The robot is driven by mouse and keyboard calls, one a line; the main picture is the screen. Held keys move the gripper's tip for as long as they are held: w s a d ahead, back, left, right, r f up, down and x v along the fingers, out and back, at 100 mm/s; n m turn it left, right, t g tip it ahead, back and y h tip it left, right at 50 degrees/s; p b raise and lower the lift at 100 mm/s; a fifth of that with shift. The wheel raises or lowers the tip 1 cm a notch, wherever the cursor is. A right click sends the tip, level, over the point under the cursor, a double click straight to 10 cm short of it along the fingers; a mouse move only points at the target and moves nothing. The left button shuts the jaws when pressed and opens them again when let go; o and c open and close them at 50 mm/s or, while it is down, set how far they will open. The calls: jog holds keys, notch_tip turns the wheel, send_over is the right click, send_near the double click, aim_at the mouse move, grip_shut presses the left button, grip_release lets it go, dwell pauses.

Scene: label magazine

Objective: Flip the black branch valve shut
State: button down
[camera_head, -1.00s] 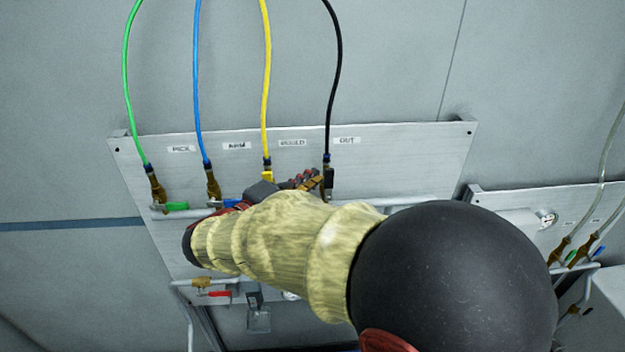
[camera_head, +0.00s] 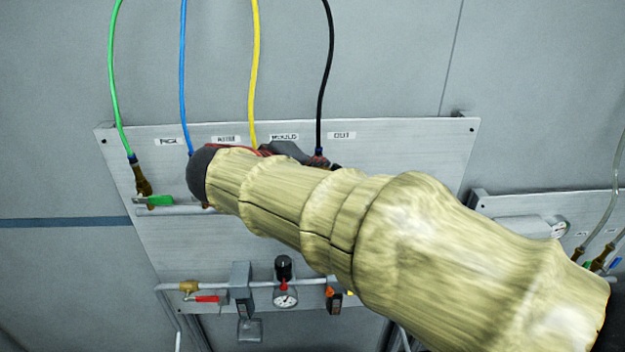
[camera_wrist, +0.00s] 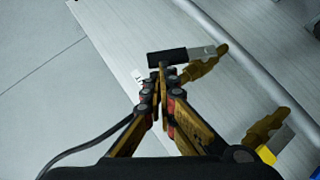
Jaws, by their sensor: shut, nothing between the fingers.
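The black branch valve shows in the wrist view as a brass body (camera_wrist: 203,71) with a flat silver lever and a black handle (camera_wrist: 167,57). The lever lies roughly along the brass body, pointing away from the pipe. My gripper (camera_wrist: 161,70) is shut and empty. Its fingertips are at the side of the black handle, very close to it; I cannot tell whether they touch. In the head view my arm hides the black valve and the fingertips; only the black hose (camera_head: 325,70) shows above, by the OUT label (camera_head: 342,135).
The neighbouring brass valve with a yellow handle (camera_wrist: 265,155) is close beside my gripper. A grey pipe (camera_wrist: 225,38) runs behind the valves. The green-handled valve (camera_head: 158,201), red lever (camera_head: 208,299) and gauge (camera_head: 285,298) are on the panel (camera_head: 410,150).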

jog(key=d+f+m+g+y+b, duration=0.1)
jog(key=d+f+m+y+b, duration=0.2)
jog(key=d+y+b, duration=0.3)
jog(key=shift+d+f+m+b, duration=0.4)
jog(key=shift+d+m+b, duration=0.1)
jog(key=shift+d+b, duration=0.2)
dwell(0.6)
jog(key=s+r+p, duration=0.3)
jog(key=s+r, duration=0.4)
jog(key=r, duration=0.4)
jog(key=shift+a, duration=0.25)
